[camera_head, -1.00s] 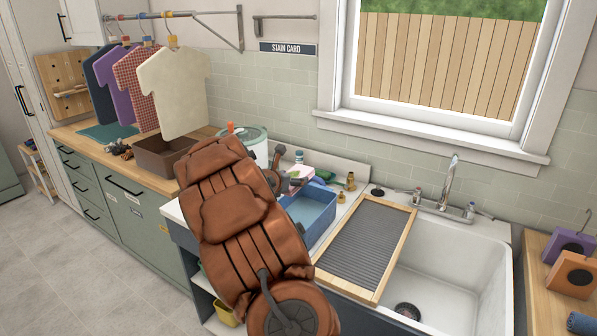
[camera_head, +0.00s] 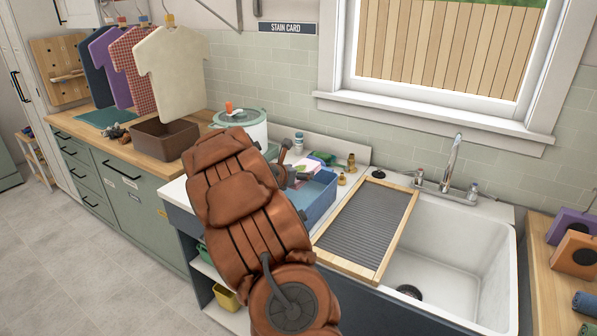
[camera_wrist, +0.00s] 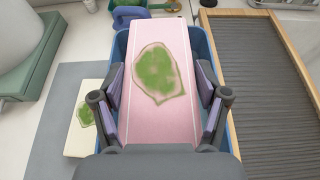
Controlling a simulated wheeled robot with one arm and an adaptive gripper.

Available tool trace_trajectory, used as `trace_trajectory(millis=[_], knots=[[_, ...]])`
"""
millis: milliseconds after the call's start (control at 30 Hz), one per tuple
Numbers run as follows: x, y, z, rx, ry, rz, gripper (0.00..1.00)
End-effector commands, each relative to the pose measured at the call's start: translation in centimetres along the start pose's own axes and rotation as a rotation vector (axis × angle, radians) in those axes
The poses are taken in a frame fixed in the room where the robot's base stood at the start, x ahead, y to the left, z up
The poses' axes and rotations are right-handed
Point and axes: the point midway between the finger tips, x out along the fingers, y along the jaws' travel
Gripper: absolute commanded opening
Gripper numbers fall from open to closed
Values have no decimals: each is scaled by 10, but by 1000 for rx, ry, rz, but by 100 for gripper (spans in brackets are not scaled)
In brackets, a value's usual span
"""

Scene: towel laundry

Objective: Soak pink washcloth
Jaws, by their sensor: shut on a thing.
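The pink washcloth (camera_wrist: 160,42) is a flat pink slab with a large green stain. In the wrist view it lies between the two fingers of my gripper (camera_wrist: 164,105), which is shut on it. It is over the blue basin (camera_wrist: 121,45), whose rim shows on both sides of it. In the head view the blue basin (camera_head: 318,203) stands on the counter left of the washboard, and the pink washcloth (camera_head: 303,170) shows partly at its back. My arm hides most of my gripper (camera_head: 291,178) there. I cannot tell how deep the cloth sits.
A ribbed washboard (camera_head: 362,228) lies across the left of the white sink (camera_head: 455,265). A pale stained cloth (camera_wrist: 83,120) lies left of the basin. A white pot (camera_head: 250,127) and brown bin (camera_head: 172,137) stand further left.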

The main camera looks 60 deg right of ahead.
Motion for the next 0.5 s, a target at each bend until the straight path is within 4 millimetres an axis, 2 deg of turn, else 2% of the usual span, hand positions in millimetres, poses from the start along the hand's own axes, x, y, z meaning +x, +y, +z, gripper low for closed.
trace_trajectory(millis=[33, 500], knots=[[4, 0, -8, 0, -1, -1, 39], [20, -1, -47, 1, -1, -2, 39]])
